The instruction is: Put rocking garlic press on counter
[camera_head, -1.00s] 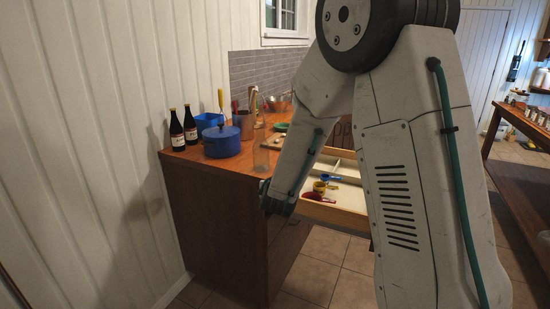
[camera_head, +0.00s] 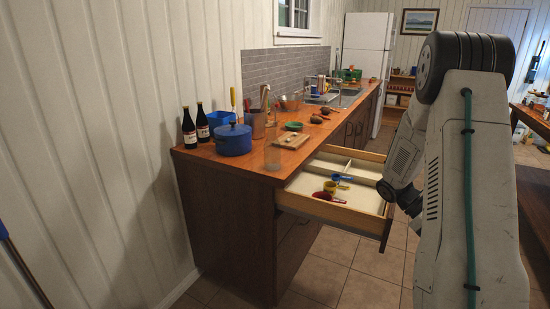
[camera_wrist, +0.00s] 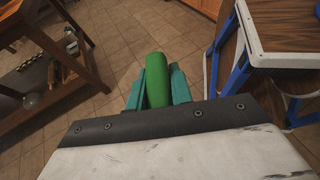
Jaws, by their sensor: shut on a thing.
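My gripper (camera_wrist: 157,80) is shut on a green, round-ended thing (camera_wrist: 157,72) in the wrist view, held between its teal fingers over the tiled floor. Its lower part is hidden by the gripper, and I cannot tell for sure that it is the rocking garlic press. In the head view the wooden counter (camera_head: 240,165) runs along the wall at left and centre. My arm is to the right of the counter's open drawer; the fingers and the held thing cannot be made out there.
The open drawer (camera_head: 337,212) juts out, holding red, yellow and blue utensils. On the counter are a blue pot (camera_head: 233,140), two dark bottles, a clear glass jar (camera_head: 272,157) and a cutting board (camera_head: 291,140). Counter room is limited. A blue-legged table (camera_wrist: 285,35) stands right in the wrist view.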

